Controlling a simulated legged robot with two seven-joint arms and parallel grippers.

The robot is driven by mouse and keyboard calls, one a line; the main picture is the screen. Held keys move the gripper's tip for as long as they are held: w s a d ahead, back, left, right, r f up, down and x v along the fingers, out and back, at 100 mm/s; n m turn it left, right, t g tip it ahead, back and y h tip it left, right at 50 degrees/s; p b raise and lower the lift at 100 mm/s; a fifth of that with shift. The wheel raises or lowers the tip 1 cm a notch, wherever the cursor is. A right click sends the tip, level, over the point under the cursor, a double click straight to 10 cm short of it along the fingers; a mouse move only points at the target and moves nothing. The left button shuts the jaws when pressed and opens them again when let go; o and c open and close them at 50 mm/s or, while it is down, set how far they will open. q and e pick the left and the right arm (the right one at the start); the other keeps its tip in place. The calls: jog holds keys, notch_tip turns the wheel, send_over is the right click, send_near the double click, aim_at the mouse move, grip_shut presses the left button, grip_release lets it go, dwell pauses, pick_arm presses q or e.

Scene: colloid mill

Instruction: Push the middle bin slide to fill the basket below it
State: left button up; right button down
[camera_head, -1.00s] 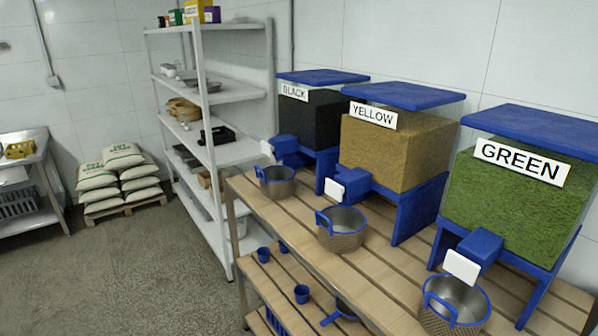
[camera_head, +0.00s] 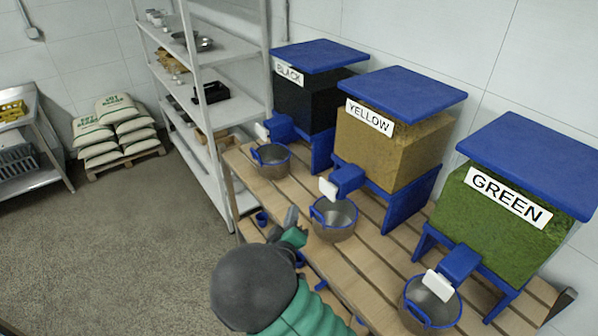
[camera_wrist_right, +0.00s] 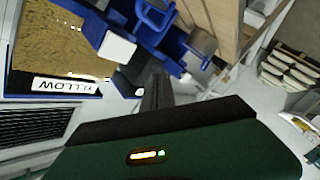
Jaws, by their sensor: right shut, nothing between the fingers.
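The middle bin (camera_head: 388,150), labelled YELLOW, holds tan grain under a blue lid. Its blue slide (camera_head: 348,178) has a white front plate (camera_head: 328,188). A metal basket (camera_head: 333,229) with a blue handle stands upright below it and looks empty. My right gripper (camera_head: 291,216) is shut and empty, in front and to the left of this basket, apart from the slide. In the right wrist view the gripper (camera_wrist_right: 155,88) shows beyond the dark wrist edge, with the yellow bin (camera_wrist_right: 48,38) at upper left and a white plate (camera_wrist_right: 112,46) near it. My left gripper is out of view.
The black bin (camera_head: 303,97) and green bin (camera_head: 492,222) flank the middle one, each with a basket below, on a slatted wooden table (camera_head: 372,262). A white shelf rack (camera_head: 208,130) stands behind at left. Open floor lies left of the table.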

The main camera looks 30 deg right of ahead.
jog(key=b, duration=0.2)
send_near(320, 186)
jog(key=shift+r+x, duration=0.25)
jog(key=shift+x, duration=1.95)
jog(key=shift+w+a+f, duration=0.2)
jog(key=shift+f, duration=0.3)
jog(key=shift+a, duration=0.15)
jog(key=shift+d+r, duration=0.1)
jog(key=shift+d, duration=0.45)
